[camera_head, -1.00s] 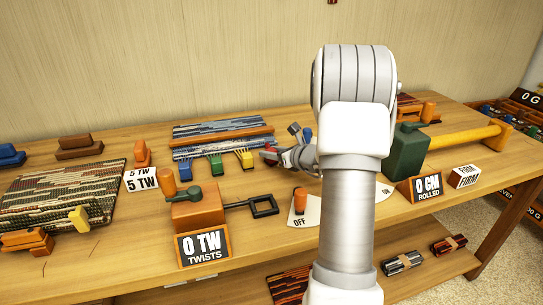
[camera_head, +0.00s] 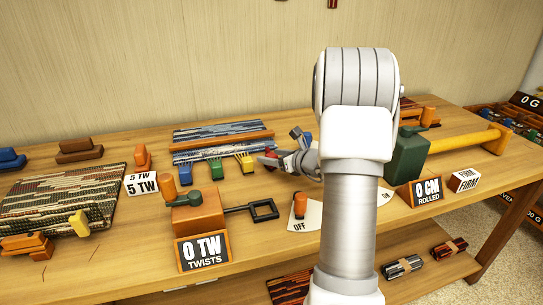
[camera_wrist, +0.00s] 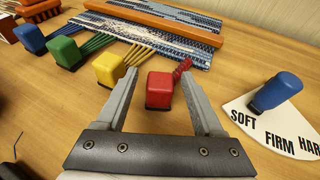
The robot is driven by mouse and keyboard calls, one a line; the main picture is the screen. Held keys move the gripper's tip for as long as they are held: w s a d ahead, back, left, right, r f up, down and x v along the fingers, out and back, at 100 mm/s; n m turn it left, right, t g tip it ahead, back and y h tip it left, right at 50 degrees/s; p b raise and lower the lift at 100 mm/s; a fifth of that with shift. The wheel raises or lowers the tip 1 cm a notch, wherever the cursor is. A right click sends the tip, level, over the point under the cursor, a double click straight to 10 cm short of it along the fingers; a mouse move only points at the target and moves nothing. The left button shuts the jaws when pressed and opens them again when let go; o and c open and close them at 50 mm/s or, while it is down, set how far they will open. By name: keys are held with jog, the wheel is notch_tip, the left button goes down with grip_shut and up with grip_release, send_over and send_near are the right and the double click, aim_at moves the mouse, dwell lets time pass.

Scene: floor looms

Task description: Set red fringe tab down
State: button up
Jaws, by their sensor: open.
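The red fringe tab (camera_wrist: 159,90) sits on the table at the end of its short red fringe, between my gripper's two fingers in the wrist view. My gripper (camera_wrist: 160,84) is open, with a visible gap on each side of the tab. In the head view the red tab (camera_head: 269,160) shows just left of my gripper (camera_head: 280,159), partly hidden by it. The woven cloth (camera_wrist: 165,38) lies behind, with yellow (camera_wrist: 108,69), green (camera_wrist: 64,52) and blue (camera_wrist: 30,39) tabs on its fringes to the left.
A blue-knobbed lever (camera_wrist: 273,93) on a SOFT/FIRM/HARD dial stands right of my gripper. The orange twister box (camera_head: 197,213) with its black handle and the OFF switch (camera_head: 300,205) stand in front. The green roller block (camera_head: 408,155) is at the right.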

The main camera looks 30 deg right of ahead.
jog(key=p+v, duration=0.2)
jog(key=v, duration=0.9)
jog(key=shift+s, duration=0.2)
